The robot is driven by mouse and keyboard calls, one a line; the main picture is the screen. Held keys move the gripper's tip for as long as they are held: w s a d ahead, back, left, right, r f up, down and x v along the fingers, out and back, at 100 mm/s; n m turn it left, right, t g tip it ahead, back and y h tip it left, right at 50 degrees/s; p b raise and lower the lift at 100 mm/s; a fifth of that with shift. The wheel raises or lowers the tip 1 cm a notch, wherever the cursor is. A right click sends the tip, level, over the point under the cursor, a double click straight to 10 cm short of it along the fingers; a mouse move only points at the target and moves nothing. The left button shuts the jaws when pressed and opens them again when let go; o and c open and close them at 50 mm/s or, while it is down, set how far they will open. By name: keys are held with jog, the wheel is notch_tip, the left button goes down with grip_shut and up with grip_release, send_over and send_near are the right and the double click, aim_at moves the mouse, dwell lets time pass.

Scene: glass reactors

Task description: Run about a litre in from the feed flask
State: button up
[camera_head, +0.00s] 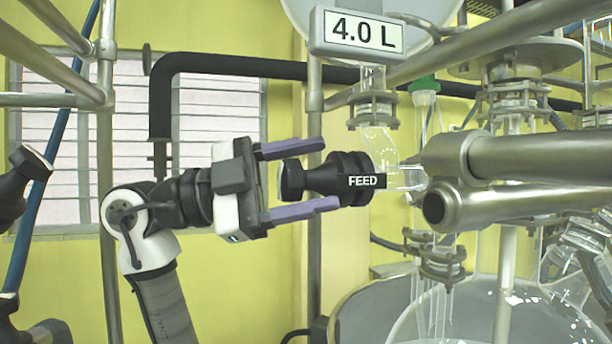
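The black feed valve knob (292,180) sticks out to the left from a valve body labelled FEED (362,181), which is fitted to a glass side tube (404,178). My gripper (322,175) is open, with one purple finger above the knob and the other below it. Both fingers look apart from the knob. A display reading 4.0 L (367,34) hangs above the valve. The bottom edge of the feed flask (295,12) shows behind the display; its level cannot be seen.
Thick steel rails (540,160) run in from the right, close beside the valve. A large glass reactor vessel (500,315) stands at the lower right. A black bent pipe (230,65) passes behind. Steel posts (105,150) and black knobs (22,185) stand at the left.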

jog(key=shift+o, duration=0.5)
jog(key=shift+a, duration=0.1)
jog(key=shift+a+f, duration=0.1)
jog(key=shift+a, duration=0.15)
jog(key=b+v, duration=0.3)
jog(key=v, duration=0.8)
jog(key=shift+a, duration=0.15)
